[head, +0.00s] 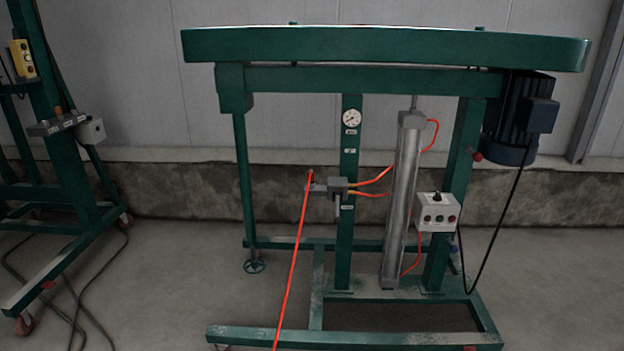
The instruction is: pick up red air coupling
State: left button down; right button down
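A red air hose (292,262) runs up from the lower edge of the picture to a grey valve block (338,187) on the green machine's middle post. The hose's upper end (310,174) meets a small fitting at the left of that block. This may be the red air coupling, but it is too small to tell its shape. Orange-red tubes (374,178) leave the block to the right towards a silver cylinder (402,200). Neither of my grippers is in view.
The green machine (385,48) has a long top beam, a blue motor (520,115), a button box (437,212) and a low floor frame (350,338). Another green frame (62,150) on casters stands left, with dark cables (75,300) on the floor. Bare floor (180,270) lies between them.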

aim_at(313, 179)
jog(key=z, duration=0.6)
jog(key=i, duration=2.15)
jog(key=u, duration=2.6)
